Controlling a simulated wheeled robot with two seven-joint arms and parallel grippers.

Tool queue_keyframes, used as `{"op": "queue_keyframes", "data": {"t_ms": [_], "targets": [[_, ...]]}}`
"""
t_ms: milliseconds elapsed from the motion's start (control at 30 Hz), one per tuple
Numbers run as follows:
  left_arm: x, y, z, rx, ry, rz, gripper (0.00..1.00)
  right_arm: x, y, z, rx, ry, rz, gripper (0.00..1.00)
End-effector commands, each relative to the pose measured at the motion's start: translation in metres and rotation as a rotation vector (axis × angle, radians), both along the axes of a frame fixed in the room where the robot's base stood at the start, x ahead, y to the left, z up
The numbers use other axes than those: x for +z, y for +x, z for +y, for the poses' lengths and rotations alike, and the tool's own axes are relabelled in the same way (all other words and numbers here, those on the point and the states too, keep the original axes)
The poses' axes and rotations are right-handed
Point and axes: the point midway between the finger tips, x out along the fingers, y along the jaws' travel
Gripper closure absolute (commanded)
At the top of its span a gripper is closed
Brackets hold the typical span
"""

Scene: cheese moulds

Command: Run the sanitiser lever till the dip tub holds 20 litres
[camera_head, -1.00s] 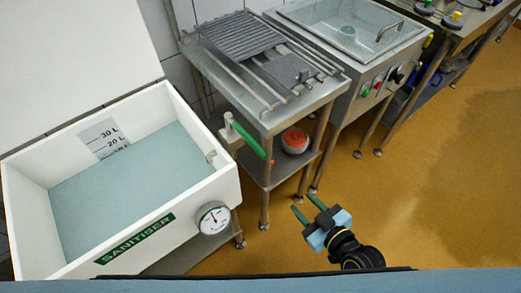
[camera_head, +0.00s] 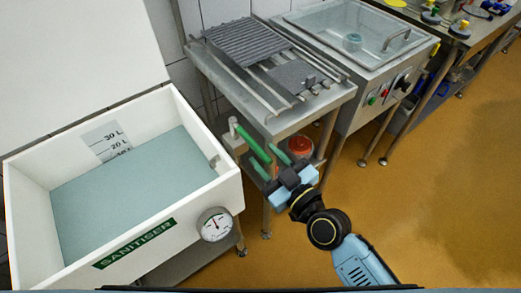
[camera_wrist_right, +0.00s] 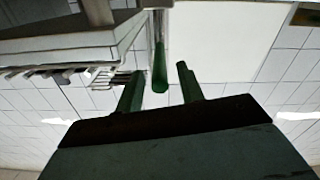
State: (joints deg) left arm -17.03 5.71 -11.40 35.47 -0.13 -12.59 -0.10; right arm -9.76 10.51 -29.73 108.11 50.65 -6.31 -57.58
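The white dip tub (camera_head: 190,205) is at the left, with a green SANITISER label (camera_head: 135,243). Its pale blue-green liquid (camera_head: 130,190) stands near the lowest visible mark on the scale (camera_head: 107,140), below the 20 L mark. The green sanitiser lever (camera_head: 252,143) slants down and right from a mount by the tub's right corner. My right gripper (camera_head: 269,162) is open at the lever's lower end. In the right wrist view, the lever (camera_wrist_right: 159,68) appears between the two spread fingers (camera_wrist_right: 160,88); I cannot tell whether they touch it. My left gripper is not in view.
A round dial (camera_head: 215,224) is on the tub's front. A steel stand (camera_head: 285,125) with racks on top and a red-topped container (camera_head: 300,146) on its shelf is right of the lever. A steel basin unit (camera_head: 350,95) stands farther right. The floor (camera_head: 430,210) is open.

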Motion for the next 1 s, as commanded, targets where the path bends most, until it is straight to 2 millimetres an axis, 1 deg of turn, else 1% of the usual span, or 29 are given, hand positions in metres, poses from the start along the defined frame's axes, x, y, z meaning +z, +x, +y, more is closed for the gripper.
{"op": "queue_keyframes", "data": {"t_ms": [33,200,533,567,833,1000], "targets": [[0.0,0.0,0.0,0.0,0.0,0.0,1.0,0.001,0.007,0.005,-0.002,0.002,-0.001,0.62],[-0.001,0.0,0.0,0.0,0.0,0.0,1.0,0.0,0.019,0.013,-0.001,0.0,0.001,0.62],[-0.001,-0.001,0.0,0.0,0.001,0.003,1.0,0.0,0.022,0.015,0.0,-0.001,0.001,0.62],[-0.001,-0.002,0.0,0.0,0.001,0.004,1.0,0.0,0.022,0.015,-0.001,0.0,0.001,0.64],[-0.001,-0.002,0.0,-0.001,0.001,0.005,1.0,0.0,0.022,0.015,-0.001,0.0,0.001,0.99],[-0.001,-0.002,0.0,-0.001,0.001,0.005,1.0,0.0,0.022,0.015,-0.001,0.0,0.001,1.0]]}}
